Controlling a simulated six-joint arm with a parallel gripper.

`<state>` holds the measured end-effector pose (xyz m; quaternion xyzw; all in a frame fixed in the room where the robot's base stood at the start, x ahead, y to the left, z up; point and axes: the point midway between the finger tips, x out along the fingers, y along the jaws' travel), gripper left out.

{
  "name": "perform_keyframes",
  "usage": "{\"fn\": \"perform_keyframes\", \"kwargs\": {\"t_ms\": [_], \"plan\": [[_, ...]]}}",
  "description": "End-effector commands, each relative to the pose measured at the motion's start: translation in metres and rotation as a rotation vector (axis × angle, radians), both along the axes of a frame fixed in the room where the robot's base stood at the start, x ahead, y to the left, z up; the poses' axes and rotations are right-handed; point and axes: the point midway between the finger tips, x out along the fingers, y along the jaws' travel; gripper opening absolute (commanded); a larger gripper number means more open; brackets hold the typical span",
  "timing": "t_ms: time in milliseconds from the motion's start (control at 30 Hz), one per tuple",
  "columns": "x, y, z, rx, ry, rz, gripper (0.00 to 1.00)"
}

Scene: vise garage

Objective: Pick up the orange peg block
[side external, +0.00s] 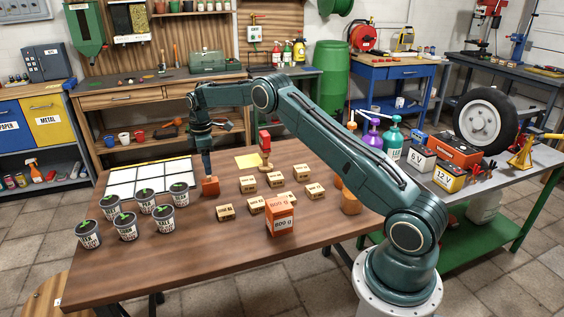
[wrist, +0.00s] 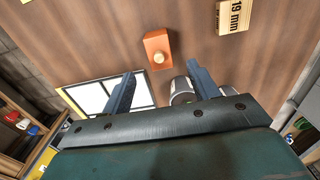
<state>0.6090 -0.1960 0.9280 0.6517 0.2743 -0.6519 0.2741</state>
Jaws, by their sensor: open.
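The orange peg block (side external: 210,187) stands on the brown wooden table, between the white-celled panel and the small cardboard boxes. In the wrist view the orange peg block (wrist: 157,50) shows from above, with a pale round peg on its top. My gripper (side external: 207,172) points down just above the block in the side view. In the wrist view my gripper (wrist: 160,75) has its two blue-grey fingers wide apart with nothing between them. The block lies beyond the fingertips there, roughly centred between them. Whether the fingers reach below the peg's top cannot be told.
Several plant cups (side external: 127,226) stand left of the block, by the white-celled panel (side external: 140,180). Several small cardboard boxes (side external: 248,185) and an orange 800 g box (side external: 280,215) stand to the right. A red-topped tool (side external: 265,145) stands behind on the right.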

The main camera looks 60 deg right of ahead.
Motion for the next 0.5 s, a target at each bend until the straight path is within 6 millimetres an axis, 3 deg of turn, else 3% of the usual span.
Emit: {"fn": "perform_keyframes", "kwargs": {"t_ms": [200, 500], "plan": [[0.000, 0.000, -0.023, 0.001, 0.002, 0.000, 0.60], [0.000, 0.000, -0.028, 0.000, 0.000, 0.000, 0.60]]}}
